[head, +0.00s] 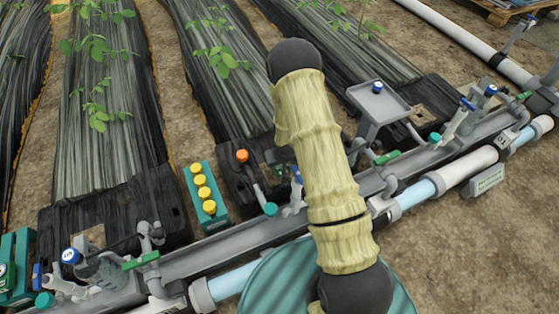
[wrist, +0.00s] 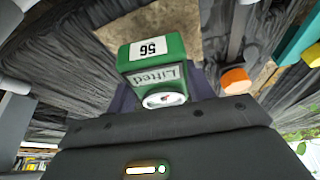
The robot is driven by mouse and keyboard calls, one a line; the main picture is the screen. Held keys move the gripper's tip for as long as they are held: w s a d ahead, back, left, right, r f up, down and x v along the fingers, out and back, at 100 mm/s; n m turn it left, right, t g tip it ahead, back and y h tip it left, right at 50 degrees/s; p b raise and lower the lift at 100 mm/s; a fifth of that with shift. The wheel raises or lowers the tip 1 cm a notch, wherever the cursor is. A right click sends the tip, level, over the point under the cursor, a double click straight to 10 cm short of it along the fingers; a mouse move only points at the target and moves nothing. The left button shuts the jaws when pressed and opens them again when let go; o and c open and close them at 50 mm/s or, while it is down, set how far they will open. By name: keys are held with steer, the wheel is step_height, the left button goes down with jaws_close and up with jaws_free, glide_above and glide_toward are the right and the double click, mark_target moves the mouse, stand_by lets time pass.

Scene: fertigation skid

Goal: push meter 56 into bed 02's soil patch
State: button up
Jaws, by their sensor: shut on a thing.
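Meter 56 (wrist: 151,52) is a green box with a white "56" label, a grey display reading "Lifted" and a round white dial. In the wrist view it sits between the dark fingers of my gripper (wrist: 163,94), which is shut on it. Brown soil (wrist: 165,22) shows behind the meter; the meter's far end is hidden, so I cannot tell whether it touches the soil. In the head view my pale-sleeved arm covers most of the gripper, over the middle bed's near end. I cannot read which bed is 02.
An orange-capped post (head: 242,156) stands close left of my arm; it also shows in the wrist view (wrist: 236,80). A green rack with yellow caps (head: 206,195) is further left. A grey tray on a post (head: 378,102) stands right. Grey channel and pipes (head: 225,240) run along the bed ends.

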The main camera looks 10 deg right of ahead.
steer(key=shift+f+b, duration=0.6)
steer(key=shift+f, duration=0.75)
steer(key=o, duration=1.1)
steer(key=shift+r, duration=0.1)
steer(key=shift+r+p, duration=3.6)
steer(key=shift+r, duration=0.3)
